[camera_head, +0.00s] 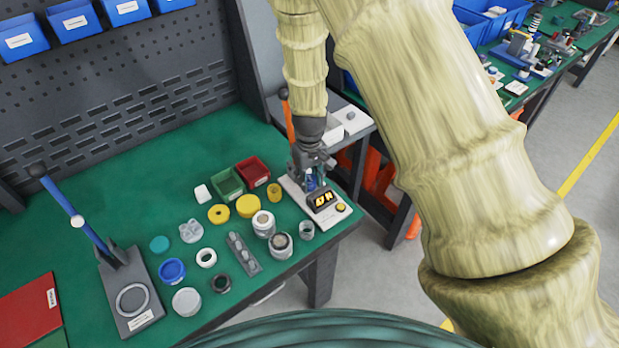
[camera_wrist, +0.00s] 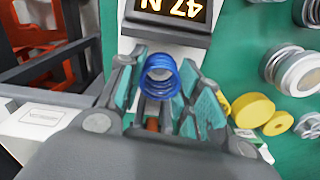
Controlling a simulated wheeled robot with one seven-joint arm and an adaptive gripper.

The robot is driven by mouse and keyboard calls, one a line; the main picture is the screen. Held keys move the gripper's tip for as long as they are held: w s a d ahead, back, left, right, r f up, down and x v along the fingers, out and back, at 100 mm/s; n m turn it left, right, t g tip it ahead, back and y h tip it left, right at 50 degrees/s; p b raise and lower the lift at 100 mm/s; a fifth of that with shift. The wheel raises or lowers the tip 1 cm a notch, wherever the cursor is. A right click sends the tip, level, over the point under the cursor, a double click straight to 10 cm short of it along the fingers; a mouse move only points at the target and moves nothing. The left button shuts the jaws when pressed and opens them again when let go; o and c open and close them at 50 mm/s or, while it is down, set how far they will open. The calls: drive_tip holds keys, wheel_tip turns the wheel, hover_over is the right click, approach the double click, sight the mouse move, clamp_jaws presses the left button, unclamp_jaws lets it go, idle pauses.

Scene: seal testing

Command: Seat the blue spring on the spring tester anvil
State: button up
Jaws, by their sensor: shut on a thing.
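The blue spring (camera_wrist: 161,76) is a short coil, held between the teal-padded fingers of my gripper (camera_wrist: 162,92) in the wrist view. In the head view my gripper (camera_head: 311,172) is over the spring tester (camera_head: 334,219), with the blue spring (camera_head: 310,182) partly visible between the fingers. The tester has a pale base, a dark display with lit orange characters (camera_wrist: 170,14), and an orange lever (camera_head: 290,122) behind. The anvil is hidden by my gripper and the spring, so I cannot tell whether the spring touches it.
Green (camera_head: 228,184) and red bins (camera_head: 252,171) stand left of the tester. Yellow discs (camera_head: 247,206), pale jars (camera_head: 263,223) and several rings lie on the green bench. A blue-levered press (camera_head: 130,290) stands farther left. The bench's right edge is close to the tester.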

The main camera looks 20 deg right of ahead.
drive_tip(key=shift+f, duration=0.15)
drive_tip(key=o, duration=1.1)
drive_tip(key=shift+r, duration=0.2)
drive_tip(key=shift+r+p, duration=1.8)
drive_tip(key=shift+r, duration=0.55)
drive_tip(key=shift+a+f, duration=0.1)
